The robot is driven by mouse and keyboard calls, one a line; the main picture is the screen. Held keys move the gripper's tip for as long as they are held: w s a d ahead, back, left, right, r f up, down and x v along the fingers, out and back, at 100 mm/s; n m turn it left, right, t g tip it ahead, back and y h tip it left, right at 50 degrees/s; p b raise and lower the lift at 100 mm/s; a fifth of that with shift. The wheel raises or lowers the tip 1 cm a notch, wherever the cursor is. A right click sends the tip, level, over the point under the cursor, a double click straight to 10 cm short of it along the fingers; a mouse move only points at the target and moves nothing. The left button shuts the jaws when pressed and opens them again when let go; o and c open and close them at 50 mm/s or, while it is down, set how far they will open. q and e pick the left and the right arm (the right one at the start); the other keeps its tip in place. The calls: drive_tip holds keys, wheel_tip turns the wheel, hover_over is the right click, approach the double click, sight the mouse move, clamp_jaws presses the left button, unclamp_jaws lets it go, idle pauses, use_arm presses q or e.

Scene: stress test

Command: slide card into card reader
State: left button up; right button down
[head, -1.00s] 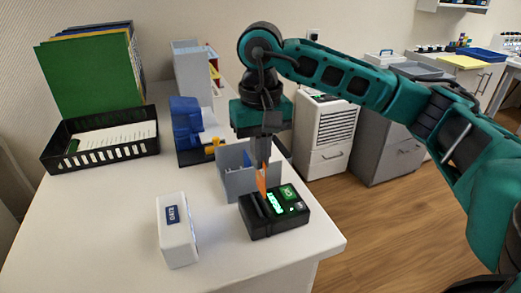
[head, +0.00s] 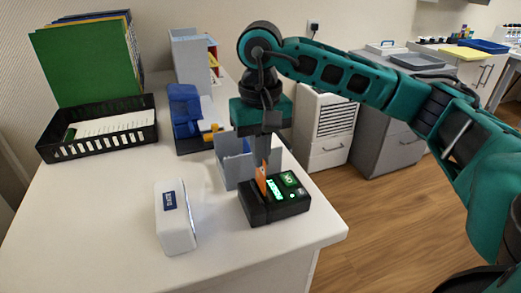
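The card reader (head: 281,207) is a black box with lit green displays, near the front right corner of the white table. An orange card (head: 261,181) stands upright at the left part of the reader. Its lower edge is at or in the reader's slot; how deep I cannot tell. My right gripper (head: 261,168) points down above the reader, with its fingers at the card's upper part and seemingly shut on it. My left gripper is not in view.
A white box labelled DATE (head: 175,218) stands left of the reader. A grey-blue open holder (head: 232,167) is close behind the reader. A blue device (head: 186,117) and a black basket (head: 98,140) with papers stand farther back. The table's front left is clear.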

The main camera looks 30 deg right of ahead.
drive_tip(key=shift+f+b, duration=1.6)
drive_tip(key=shift+f, duration=0.4)
drive_tip(key=c, duration=1.8)
unclamp_jaws()
drive_tip(key=o, duration=0.5)
wheel_tip(320, 180, up, 13)
drive_tip(key=p, duration=0.4)
